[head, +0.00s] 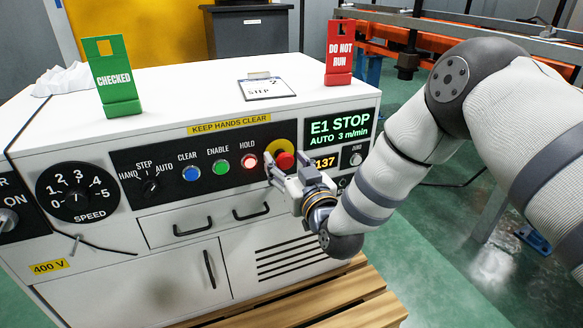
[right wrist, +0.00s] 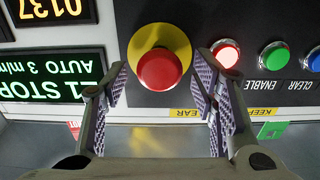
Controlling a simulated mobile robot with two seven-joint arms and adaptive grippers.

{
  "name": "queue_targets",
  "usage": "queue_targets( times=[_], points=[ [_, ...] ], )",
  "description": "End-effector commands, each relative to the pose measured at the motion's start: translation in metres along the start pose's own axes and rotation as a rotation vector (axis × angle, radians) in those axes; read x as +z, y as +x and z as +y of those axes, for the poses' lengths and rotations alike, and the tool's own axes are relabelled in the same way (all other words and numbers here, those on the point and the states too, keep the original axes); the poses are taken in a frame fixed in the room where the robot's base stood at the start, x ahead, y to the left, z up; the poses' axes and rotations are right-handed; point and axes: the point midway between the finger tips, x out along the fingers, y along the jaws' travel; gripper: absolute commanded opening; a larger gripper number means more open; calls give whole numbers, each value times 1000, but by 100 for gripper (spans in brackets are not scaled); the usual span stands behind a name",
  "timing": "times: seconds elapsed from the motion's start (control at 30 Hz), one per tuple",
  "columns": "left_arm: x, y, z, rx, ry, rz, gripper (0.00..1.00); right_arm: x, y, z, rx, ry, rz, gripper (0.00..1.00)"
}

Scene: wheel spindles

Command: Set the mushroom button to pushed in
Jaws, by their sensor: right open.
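The mushroom button (head: 285,160) is red on a round yellow plate, at the right of the cabinet's black control panel. In the right wrist view the red button (right wrist: 160,70) shows whole, with its yellow backing around it; I cannot tell from its look how far in it sits. My right gripper (head: 279,172) is open in front of the panel, its fingers just at the lower left of the button in the head view. In the right wrist view the fingers (right wrist: 160,90) stand apart on either side of the button, with nothing between them gripped. My left gripper is not in view.
A lit red HOLD button (head: 249,161), a green ENABLE button (head: 221,167) and a blue CLEAR button (head: 191,173) sit left of it. The display (head: 339,128) reads E1 STOP. Green (head: 114,75) and red (head: 340,50) signs and a clipboard (head: 266,88) stand or lie on top.

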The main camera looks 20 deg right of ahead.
Motion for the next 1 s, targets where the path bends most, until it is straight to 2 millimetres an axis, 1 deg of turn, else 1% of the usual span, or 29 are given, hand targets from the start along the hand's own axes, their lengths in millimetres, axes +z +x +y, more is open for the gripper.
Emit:
queue_targets(
  times=[0.07, 0.2, 0.3, 0.43, 0.5, 0.6, 0.97, 1.0],
  points=[
    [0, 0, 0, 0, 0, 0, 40, 1, -15, 0, -1, 0, -5, 53],
    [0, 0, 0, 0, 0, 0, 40, 1, -54, 0, -2, 1, -7, 53],
    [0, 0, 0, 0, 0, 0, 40, 1, -80, 0, -1, 0, -5, 53],
    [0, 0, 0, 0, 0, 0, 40, 0, -103, 0, -1, 0, -3, 53],
    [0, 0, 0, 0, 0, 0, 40, 0, -110, 0, -1, 0, -2, 53],
    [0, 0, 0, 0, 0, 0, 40, 0, -115, 0, 0, 0, 0, 53],
    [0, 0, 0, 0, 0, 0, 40, 0, -115, 0, 0, 0, 0, 53],
    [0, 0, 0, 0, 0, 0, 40, 2, -115, 0, -1, 0, -8, 53]
  ],
)
